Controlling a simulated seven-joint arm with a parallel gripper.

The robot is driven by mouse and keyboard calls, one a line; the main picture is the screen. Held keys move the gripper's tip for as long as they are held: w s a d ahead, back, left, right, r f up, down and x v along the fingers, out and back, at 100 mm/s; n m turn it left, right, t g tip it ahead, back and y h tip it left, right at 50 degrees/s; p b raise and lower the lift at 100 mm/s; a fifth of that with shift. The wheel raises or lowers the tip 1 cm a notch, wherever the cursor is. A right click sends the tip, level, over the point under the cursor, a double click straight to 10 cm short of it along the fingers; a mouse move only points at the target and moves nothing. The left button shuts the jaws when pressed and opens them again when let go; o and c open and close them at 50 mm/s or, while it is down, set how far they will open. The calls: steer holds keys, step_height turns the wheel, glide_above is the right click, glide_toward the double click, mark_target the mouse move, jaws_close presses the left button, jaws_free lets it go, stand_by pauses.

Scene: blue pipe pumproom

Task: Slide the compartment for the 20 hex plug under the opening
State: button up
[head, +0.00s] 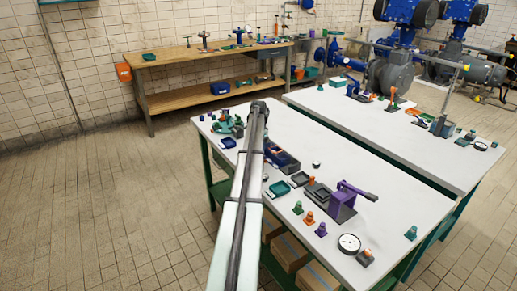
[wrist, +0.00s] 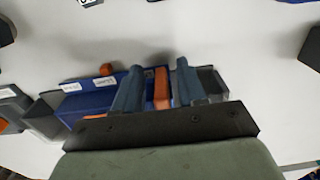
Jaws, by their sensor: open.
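A blue box (wrist: 88,101) with white labels on its edge lies under my gripper in the wrist view; the lettering is too small to read. My gripper (wrist: 157,84) is open, its two blue-grey fingers on either side of an upright orange piece (wrist: 161,88). I cannot tell whether they touch it. Grey tray-like parts show at the box's left (wrist: 48,112) and right (wrist: 212,82) ends. My gripper's body hides the near side, and I cannot make out the opening or the hex plug's compartment. In the head view the dark blue box (head: 284,159) is partly behind my arm.
An orange ball (wrist: 106,69) lies by the box's far edge. On the white table (head: 375,174) stand a purple lever press (head: 346,200), a round gauge (head: 349,243), small trays (head: 280,188) and several coloured plugs. Bare tabletop lies beyond the box.

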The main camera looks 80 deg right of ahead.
jaws_close()
stand_by(0.4)
steer(key=w+d, duration=0.4)
steer(key=shift+c, duration=1)
jaws_free()
steer(key=shift+d, duration=0.1)
steer(key=shift+o, duration=1)
steer(key=shift+r, duration=0.15)
